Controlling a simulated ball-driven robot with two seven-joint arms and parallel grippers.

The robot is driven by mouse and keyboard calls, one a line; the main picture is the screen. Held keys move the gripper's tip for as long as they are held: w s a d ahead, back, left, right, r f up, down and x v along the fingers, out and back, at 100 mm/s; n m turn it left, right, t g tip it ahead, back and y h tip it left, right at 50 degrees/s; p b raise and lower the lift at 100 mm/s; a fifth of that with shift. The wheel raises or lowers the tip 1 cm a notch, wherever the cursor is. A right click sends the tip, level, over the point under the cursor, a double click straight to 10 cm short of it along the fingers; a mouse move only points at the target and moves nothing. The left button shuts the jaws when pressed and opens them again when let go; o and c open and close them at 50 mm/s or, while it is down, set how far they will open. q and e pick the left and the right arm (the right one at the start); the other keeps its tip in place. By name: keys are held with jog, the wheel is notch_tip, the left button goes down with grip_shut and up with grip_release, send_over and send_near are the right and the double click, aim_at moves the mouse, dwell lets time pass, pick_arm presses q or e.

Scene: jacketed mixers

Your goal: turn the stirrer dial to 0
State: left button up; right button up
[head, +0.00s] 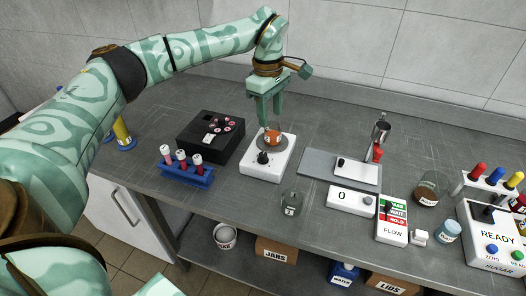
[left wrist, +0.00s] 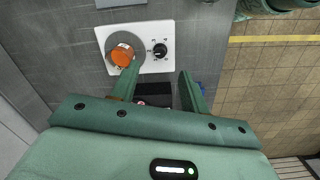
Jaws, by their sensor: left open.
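The stirrer is a white box (head: 256,172) with a round grey plate and a black dial (head: 262,157) on its front. In the left wrist view the stirrer (left wrist: 103,36) shows from above, with its dial (left wrist: 160,50) on the right. Its setting is too small to read. A jar with orange contents (head: 272,138) stands on the plate; its orange top shows in the left wrist view (left wrist: 122,54). My left gripper (head: 270,120) is open and empty, pointing down above the stirrer; its fingers also show in the left wrist view (left wrist: 160,70). My right gripper is out of view.
Right are a grey board (head: 313,164), a display reading 0 (head: 342,196) and a FLOW panel (head: 391,220).

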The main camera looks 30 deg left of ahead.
aim_at(263, 154)
pick_arm(q)
jog(key=shift+y, duration=0.3)
jog(key=f+b, duration=0.1)
jog(key=f, duration=0.4)
jog(key=a+f+b, duration=0.1)
jog(key=f+b, duration=0.1)
jog(key=f, duration=0.3)
jog(key=a+f+b, duration=0.1)
jog(key=f, duration=0.4)
jog(key=shift+s, duration=0.1)
jog(key=shift+n, duration=0.3)
jog(key=c, duration=1)
